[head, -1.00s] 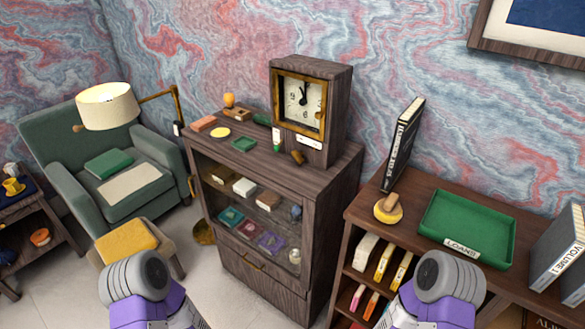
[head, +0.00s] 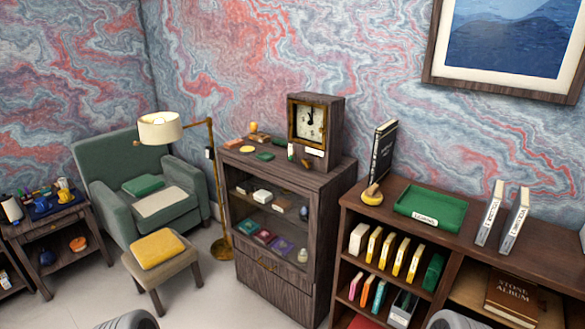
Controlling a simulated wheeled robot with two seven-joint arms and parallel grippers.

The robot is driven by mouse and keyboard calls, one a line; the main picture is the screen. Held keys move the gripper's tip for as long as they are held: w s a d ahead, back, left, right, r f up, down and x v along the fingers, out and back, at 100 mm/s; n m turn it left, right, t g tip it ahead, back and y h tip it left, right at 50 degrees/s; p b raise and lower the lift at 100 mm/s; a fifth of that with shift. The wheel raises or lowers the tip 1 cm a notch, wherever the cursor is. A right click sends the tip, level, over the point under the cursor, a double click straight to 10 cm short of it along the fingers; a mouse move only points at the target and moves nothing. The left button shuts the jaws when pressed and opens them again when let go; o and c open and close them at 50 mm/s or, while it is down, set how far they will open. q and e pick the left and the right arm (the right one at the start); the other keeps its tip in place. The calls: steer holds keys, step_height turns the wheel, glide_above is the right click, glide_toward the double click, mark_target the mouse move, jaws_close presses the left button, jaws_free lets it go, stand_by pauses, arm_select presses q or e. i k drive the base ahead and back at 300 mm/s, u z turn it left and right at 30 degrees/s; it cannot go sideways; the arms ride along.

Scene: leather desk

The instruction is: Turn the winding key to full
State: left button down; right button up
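A dark wooden clock (head: 310,125) with a brass-framed dial stands on top of a dark wooden cabinet (head: 318,184) in the middle of the head view. A small white label (head: 315,152) is on its front below the dial. A small brown item (head: 305,163) and a small green-and-white item (head: 291,152) are at its foot. I cannot make out which part is the winding key; it is too small or hidden. Only rounded grey parts of my two arms show at the bottom edge, far from the clock. Neither gripper is in view.
Small items, including a green tray (head: 265,156) and a yellow disc (head: 247,149), lie left of the clock. A floor lamp (head: 160,128), armchair (head: 110,155) and yellow-topped stool (head: 157,249) stand left. A bookcase (head: 480,250) with a green tray (head: 430,208) stands right. Floor before the cabinet looks clear.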

mark_target(306, 163)
steer(key=u, duration=0.75)
steer(key=i, duration=1.65)
steer(key=z, duration=0.25)
steer(key=i, duration=1.1)
steer(key=z, duration=1.1)
